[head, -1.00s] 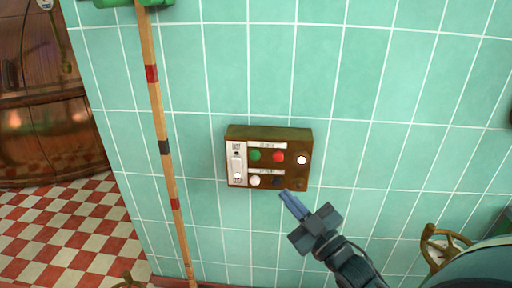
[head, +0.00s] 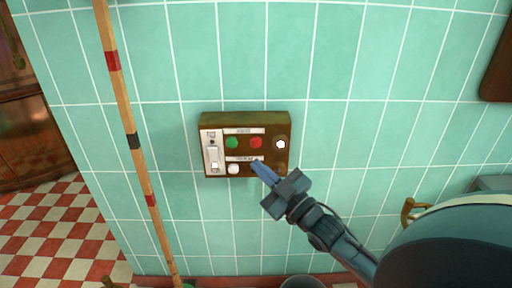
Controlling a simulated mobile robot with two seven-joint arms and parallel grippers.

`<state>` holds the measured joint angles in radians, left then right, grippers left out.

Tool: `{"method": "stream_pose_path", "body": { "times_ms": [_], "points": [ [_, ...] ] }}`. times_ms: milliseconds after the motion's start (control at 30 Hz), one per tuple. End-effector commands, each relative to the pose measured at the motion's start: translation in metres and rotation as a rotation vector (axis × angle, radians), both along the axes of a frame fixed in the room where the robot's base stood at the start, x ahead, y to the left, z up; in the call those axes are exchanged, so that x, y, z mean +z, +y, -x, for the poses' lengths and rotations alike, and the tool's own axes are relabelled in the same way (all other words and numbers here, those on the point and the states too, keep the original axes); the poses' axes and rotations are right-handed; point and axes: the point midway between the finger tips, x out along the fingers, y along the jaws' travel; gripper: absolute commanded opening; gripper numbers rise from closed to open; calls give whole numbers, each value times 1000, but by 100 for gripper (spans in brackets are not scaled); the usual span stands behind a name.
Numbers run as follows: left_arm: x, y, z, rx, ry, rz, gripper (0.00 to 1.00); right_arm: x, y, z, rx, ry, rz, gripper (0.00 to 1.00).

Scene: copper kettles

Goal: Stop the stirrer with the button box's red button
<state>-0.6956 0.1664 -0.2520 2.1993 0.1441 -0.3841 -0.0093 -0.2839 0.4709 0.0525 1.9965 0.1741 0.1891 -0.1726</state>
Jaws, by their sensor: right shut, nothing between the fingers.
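The brown button box (head: 222,120) is mounted on the tiled wall near the middle of the head view. Its red button (head: 256,142) is in the upper row, right of the green button (head: 232,143). My right gripper (head: 258,166) comes in from the lower right, shut and empty. Its blue fingertips overlap the box's lower edge in the picture, just below the red button, and hide part of the lower row. I cannot tell whether the tips touch the box. The red button is uncovered. The stirrer cannot be made out. My left gripper is not in view.
The box also has a white switch (head: 213,156) at left, a white button (head: 233,169) and a pale round lamp or button (head: 281,145). A banded wooden pole (head: 133,142) stands left of it. Bare green tiles surround the box.

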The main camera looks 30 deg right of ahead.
Motion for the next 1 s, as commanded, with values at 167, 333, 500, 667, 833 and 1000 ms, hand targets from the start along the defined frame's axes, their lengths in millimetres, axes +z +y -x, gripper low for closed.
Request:
{"method": "stream_pose_path", "body": {
  "times_ms": [167, 333, 500, 667, 833, 1000],
  "points": [
    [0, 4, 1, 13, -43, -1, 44, -3, -14, -23, 0, -2, 2, 0],
    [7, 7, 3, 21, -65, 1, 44, -1, -23, -39, 0, -1, 1, 0],
    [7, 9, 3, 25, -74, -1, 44, 0, -29, -47, 0, -1, 1, 0],
    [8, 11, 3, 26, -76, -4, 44, 0, -30, -49, 0, 1, 0, 0],
    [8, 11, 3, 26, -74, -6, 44, 0, -30, -49, 0, 1, 0, 0],
    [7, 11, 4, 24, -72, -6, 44, 0, -30, -48, 0, 0, 0, 0]
  ]
}}
